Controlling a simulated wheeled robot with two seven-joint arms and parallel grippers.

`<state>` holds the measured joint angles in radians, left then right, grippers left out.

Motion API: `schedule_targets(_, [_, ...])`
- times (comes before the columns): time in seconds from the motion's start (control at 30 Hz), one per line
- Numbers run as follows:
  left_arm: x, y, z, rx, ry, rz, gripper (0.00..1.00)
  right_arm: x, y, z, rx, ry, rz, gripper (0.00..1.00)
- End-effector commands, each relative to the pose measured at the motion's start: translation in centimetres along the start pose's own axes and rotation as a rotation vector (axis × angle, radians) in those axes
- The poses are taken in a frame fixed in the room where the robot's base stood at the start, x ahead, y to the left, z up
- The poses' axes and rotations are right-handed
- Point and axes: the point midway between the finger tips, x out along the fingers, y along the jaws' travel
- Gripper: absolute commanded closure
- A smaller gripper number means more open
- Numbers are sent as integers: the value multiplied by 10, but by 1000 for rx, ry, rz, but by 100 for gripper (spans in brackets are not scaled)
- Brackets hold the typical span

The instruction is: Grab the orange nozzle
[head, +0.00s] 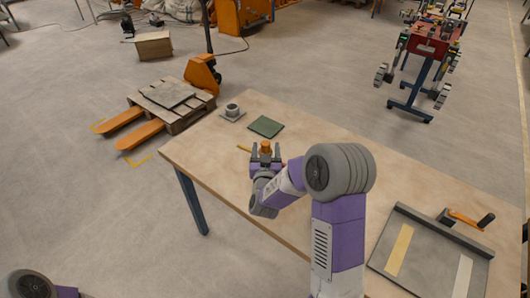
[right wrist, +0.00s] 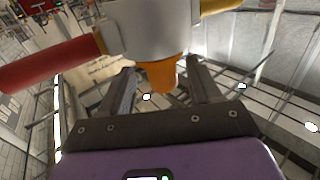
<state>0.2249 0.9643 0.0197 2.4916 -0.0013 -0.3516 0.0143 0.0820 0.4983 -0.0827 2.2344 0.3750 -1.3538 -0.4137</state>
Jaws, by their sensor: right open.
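The orange nozzle (head: 265,147) shows above the table between the two fingers of my right gripper (head: 265,156). In the right wrist view the nozzle (right wrist: 158,76) sticks out of a grey metal body (right wrist: 150,28). This body has a red arm on the left (right wrist: 48,66) and a yellow one at the upper right (right wrist: 222,5). My right gripper (right wrist: 160,74) is open, one finger on each side of the nozzle, with small gaps that look clear. Much of the grey body is hidden in the head view. My left gripper is out of view.
The wooden table (head: 400,165) carries a green plate (head: 266,127) and a grey round fitting (head: 232,110) behind my gripper. A grey tray (head: 425,255) with two strips lies at the right. A pallet (head: 172,105) on an orange pallet truck stands on the floor beyond.

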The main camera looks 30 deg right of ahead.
Motion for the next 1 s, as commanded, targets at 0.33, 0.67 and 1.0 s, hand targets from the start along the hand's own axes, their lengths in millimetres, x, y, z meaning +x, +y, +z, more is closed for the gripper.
schedule_targets(0.33, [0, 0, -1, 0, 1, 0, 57, 35, -2, -2, 0, 0, 0, 37])
schedule_targets(0.67, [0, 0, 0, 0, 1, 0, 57, 35, -1, -2, 0, -1, 0, 58])
schedule_targets(1.0, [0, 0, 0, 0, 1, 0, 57, 35, -1, -2, 0, 0, 0, 94])
